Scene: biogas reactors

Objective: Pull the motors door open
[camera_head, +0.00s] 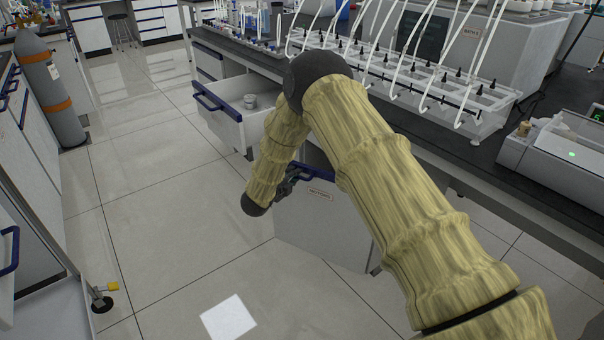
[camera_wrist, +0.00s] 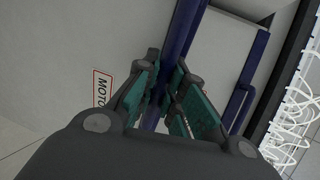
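The motors door (camera_head: 325,232) is a light grey panel with a small red-edged label (camera_head: 320,193). In the head view it stands out at an angle from the cabinet front, partly open. The label also shows in the wrist view (camera_wrist: 102,88), partly hidden by a finger. A blue bar handle (camera_wrist: 181,35) runs along the door's edge. My gripper (camera_head: 287,184) is at this handle. In the wrist view its teal-padded fingers (camera_wrist: 164,88) lie on both sides of the bar and look closed on it. My arm hides part of the door and cabinet.
A white drawer (camera_head: 222,122) with a blue handle stands pulled out left of the door, holding small containers. The bench above carries a rack with white tubes (camera_head: 400,78). Tiled floor (camera_head: 165,200) is clear at left. A gas cylinder (camera_head: 52,95) stands further left.

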